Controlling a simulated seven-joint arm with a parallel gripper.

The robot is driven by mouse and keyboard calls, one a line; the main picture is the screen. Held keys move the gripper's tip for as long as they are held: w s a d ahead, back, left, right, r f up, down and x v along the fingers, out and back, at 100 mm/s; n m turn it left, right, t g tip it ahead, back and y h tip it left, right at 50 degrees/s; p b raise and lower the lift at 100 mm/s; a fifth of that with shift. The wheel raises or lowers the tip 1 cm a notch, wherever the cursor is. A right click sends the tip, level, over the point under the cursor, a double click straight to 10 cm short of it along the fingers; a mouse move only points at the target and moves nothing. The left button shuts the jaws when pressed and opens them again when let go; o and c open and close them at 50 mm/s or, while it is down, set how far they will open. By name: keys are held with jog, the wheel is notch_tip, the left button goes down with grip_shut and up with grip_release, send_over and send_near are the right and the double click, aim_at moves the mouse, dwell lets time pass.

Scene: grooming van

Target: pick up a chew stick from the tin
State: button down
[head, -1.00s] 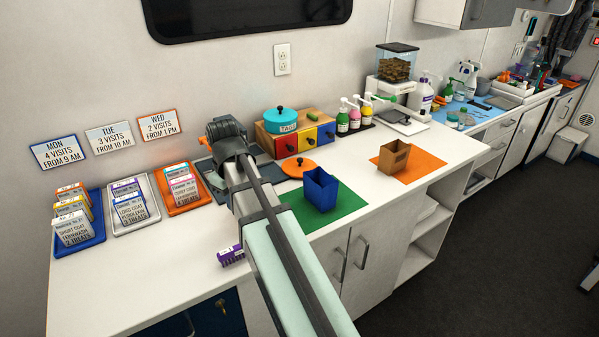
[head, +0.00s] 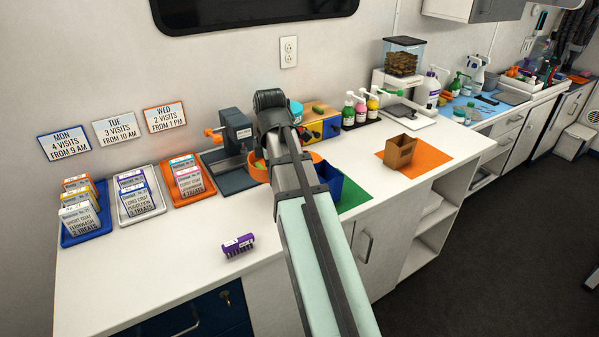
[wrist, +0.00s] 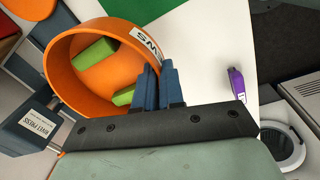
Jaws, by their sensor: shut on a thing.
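The tin is an orange round tub with a partly visible white label (wrist: 150,42). In the head view the tin (head: 254,172) stands partly behind my arm. In the wrist view the tin (wrist: 62,70) is open, with two green chew sticks (wrist: 95,52) (wrist: 124,96) inside. My gripper (wrist: 159,68) has blue fingers, close together at the tin's labelled side, seemingly one on each side of its wall. No green shows between them. In the head view the fingers are hidden behind my arm.
A grey press (head: 237,130) stands close left of the tin. An orange lid (head: 315,157) and a blue box (head: 328,182) are right of it. A purple item (head: 238,245) lies on the front counter. A brown box (head: 399,152) stands on an orange mat.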

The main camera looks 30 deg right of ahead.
jog(key=shift+f, duration=4.95)
jog(key=shift+f, duration=0.15)
jog(key=c, duration=1.2)
grip_release()
jog(key=shift+c, duration=0.2)
notch_tip(320, 180, up, 12)
jog(key=shift+s+f, duration=0.15)
jog(key=shift+s, duration=0.25)
jog(key=shift+a+r, duration=0.1)
jog(key=shift+r, duration=0.1)
jog(key=shift+c, duration=0.5)
jog(key=shift+r, duration=0.1)
jog(key=c, duration=0.4)
